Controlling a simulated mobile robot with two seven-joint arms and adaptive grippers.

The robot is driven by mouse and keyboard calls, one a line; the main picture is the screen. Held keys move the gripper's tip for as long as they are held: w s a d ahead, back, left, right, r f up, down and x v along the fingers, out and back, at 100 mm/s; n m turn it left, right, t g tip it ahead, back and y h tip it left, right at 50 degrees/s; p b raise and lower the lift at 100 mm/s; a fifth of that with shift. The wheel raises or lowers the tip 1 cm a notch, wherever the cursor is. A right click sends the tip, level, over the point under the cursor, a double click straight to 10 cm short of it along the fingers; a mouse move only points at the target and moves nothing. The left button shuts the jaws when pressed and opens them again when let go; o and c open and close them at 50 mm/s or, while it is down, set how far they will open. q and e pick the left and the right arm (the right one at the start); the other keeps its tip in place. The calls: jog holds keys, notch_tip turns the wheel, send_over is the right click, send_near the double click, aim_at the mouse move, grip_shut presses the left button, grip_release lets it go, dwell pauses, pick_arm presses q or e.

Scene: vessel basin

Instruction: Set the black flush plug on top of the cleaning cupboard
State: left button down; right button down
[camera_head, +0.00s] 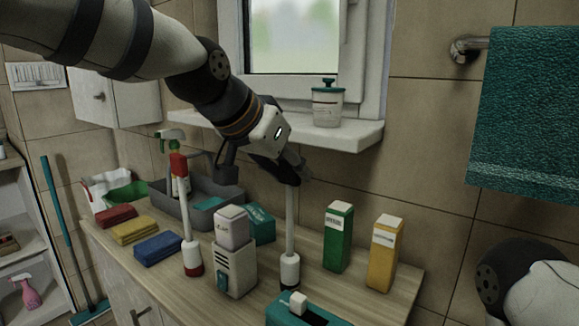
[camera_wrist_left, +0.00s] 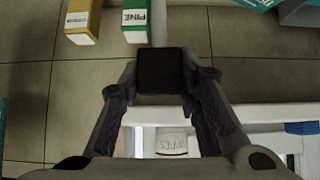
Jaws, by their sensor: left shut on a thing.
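The black flush plug (camera_head: 290,225) is a tall white rod with a black-banded foot. Its dark square top (camera_wrist_left: 161,70) sits between the fingers in the left wrist view. My left gripper (camera_head: 293,172) is shut on that top, and the rod hangs upright below it. The foot is over the wooden top of a pale cupboard (camera_head: 190,305); whether it touches cannot be told. Which cupboard is the cleaning cupboard is unclear: a white wall cabinet (camera_head: 118,100) and an open white shelf unit (camera_head: 25,262) also show. My right gripper is out of view.
A windowsill (camera_head: 350,136) with a jar (camera_head: 327,105) is behind.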

pick_arm(q)
jog(key=c, duration=1.2)
grip_release()
jog(key=shift+f, duration=0.1)
jog(key=shift+r, duration=0.2)
jog(key=v, duration=1.2)
jog(key=shift+f, duration=0.15)
